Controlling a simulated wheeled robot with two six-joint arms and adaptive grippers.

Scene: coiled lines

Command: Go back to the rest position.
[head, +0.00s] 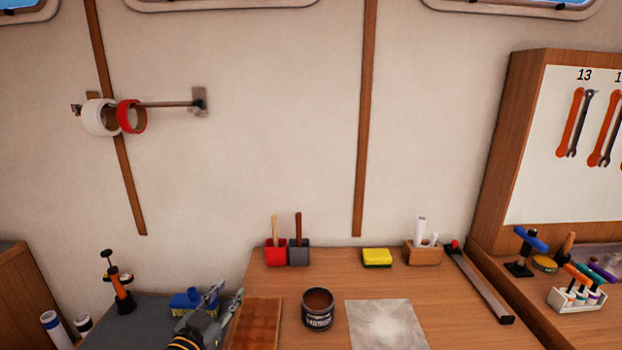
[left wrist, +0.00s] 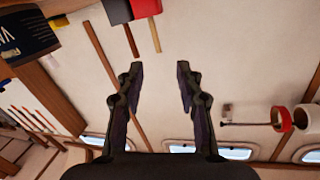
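My left gripper (head: 222,292) shows at the bottom of the head view, left of centre. It is over the gap between the grey surface and the wooden bench, near the left edge of a brown wooden board (head: 255,326). In the left wrist view its two fingers (left wrist: 160,70) stand well apart with only wall between them, so it is open and empty. My right gripper shows in neither view.
An open dark tin (head: 318,309) and a grey sheet (head: 386,325) lie right of the board. Two handled tools in red (head: 276,252) and grey (head: 299,252) holders stand behind. A blue-and-yellow object (head: 193,302) is beside my left gripper. Tape rolls (head: 131,117) hang on the wall.

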